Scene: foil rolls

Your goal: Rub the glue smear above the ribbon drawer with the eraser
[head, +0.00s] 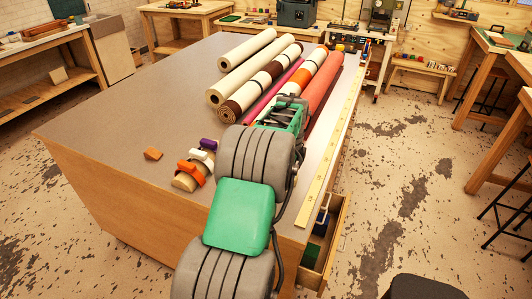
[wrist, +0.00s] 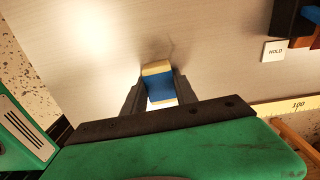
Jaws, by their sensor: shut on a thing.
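My gripper (wrist: 159,82) is shut on the eraser (wrist: 160,91), a small block with a blue body and cream end, over the grey-beige tabletop (wrist: 80,60) in the wrist view. I cannot tell whether the eraser touches the surface. A faint darker mark (wrist: 178,48) lies just beyond the eraser's cream end; it may be the glue smear or a shadow. In the head view my arm hides the eraser and fingers. An open drawer (head: 338,226) juts from the table's right side, with blue and green things inside; I cannot tell whether it is the ribbon drawer.
Several rolls (head: 240,50) lie across the back of the table. A yellow measuring strip (head: 335,150) runs along the right edge. An orange block (head: 153,154) and clamp-like pieces (head: 190,173) lie left of my arm. A "HOLD" card (wrist: 275,51) is at right. The table's left is clear.

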